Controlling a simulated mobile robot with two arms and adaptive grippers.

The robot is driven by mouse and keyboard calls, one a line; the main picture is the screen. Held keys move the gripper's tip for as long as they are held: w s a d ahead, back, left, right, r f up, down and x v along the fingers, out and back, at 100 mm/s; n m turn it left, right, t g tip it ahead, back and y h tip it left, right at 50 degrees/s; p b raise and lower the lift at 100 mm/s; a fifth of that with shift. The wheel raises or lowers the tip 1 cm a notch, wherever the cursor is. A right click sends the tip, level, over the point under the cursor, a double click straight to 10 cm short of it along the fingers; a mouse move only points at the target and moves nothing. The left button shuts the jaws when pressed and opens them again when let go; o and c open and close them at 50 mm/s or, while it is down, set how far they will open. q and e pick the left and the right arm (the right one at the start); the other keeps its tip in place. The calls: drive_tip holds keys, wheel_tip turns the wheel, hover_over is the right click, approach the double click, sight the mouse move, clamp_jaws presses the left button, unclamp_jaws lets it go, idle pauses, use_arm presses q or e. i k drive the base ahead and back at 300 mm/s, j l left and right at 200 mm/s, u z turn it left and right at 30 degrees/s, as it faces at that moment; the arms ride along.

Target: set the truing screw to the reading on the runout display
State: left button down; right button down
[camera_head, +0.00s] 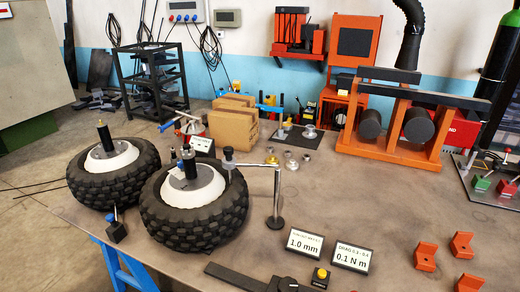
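Two small signs stand at the table's front: a display (304,242) reading 1.0 mm under a small blurred heading, and a drag display (351,257) reading 0.1 N m. I cannot tell surely which part is the truing screw; a black bar with a round knob (288,284) lies at the front edge. A knobbly black tyre on a white hub (193,222) lies flat, with a second tyre (112,190) to its left. A metal post (277,195) carries a horizontal arm with a dark knob (228,155) over the nearer tyre. Neither gripper shows.
A yellow button box (320,276) stands between the signs' near side and the edge. Orange brackets (425,255) lie at the right. Cardboard boxes (233,125) and an orange frame with dark rollers (402,140) stand behind.

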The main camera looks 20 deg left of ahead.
sight(180, 165)
drive_tip(key=u, duration=1.25)
